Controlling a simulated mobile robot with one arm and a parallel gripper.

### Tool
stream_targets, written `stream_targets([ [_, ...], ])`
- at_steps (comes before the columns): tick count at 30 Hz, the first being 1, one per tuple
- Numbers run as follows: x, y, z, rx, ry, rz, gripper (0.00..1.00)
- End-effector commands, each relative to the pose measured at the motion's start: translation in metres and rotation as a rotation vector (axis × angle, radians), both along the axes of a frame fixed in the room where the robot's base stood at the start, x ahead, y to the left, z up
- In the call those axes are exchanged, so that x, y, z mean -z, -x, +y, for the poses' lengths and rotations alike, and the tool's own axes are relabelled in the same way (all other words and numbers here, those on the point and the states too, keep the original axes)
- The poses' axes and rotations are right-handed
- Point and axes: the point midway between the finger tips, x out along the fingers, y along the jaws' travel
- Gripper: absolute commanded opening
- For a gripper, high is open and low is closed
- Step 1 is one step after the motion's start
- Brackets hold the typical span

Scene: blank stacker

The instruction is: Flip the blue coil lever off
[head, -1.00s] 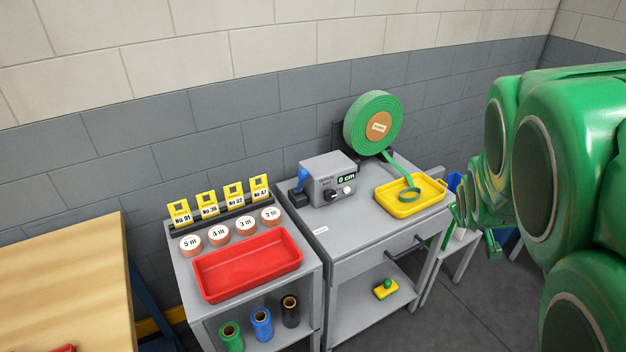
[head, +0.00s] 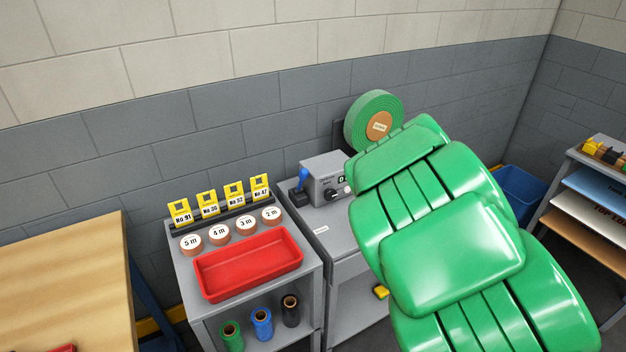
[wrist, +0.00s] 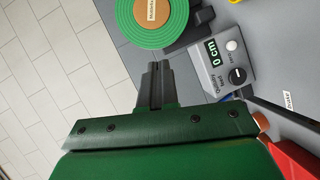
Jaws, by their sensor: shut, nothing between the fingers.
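The blue lever (head: 303,180) stands roughly upright on a dark base at the left side of the grey coil machine (head: 323,180) in the head view. The machine also shows in the wrist view (wrist: 218,65), with a "0 cm" display and a black knob. My gripper (wrist: 157,66) is shut and empty in the wrist view, pointing past the machine's left side below the coil. In the head view my arm hides the gripper.
A green coil (head: 374,118) stands behind the machine on the grey table (head: 330,236). A red tray (head: 248,266), labelled discs (head: 219,234) and yellow tags (head: 207,203) are on the left cart. A wooden table (head: 62,272) is at far left; shelves (head: 590,185) stand at right.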

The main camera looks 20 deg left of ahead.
Motion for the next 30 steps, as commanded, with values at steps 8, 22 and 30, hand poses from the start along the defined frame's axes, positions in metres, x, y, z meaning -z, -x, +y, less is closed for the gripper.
stream_targets([
  [8,0.036,0.012,0.07,-0.27,0.069,-0.119,0.0],
  [22,0.076,0.059,0.148,-0.586,0.07,-0.259,0.0],
  [30,0.077,0.062,0.152,-0.603,0.067,-0.268,0.0],
])
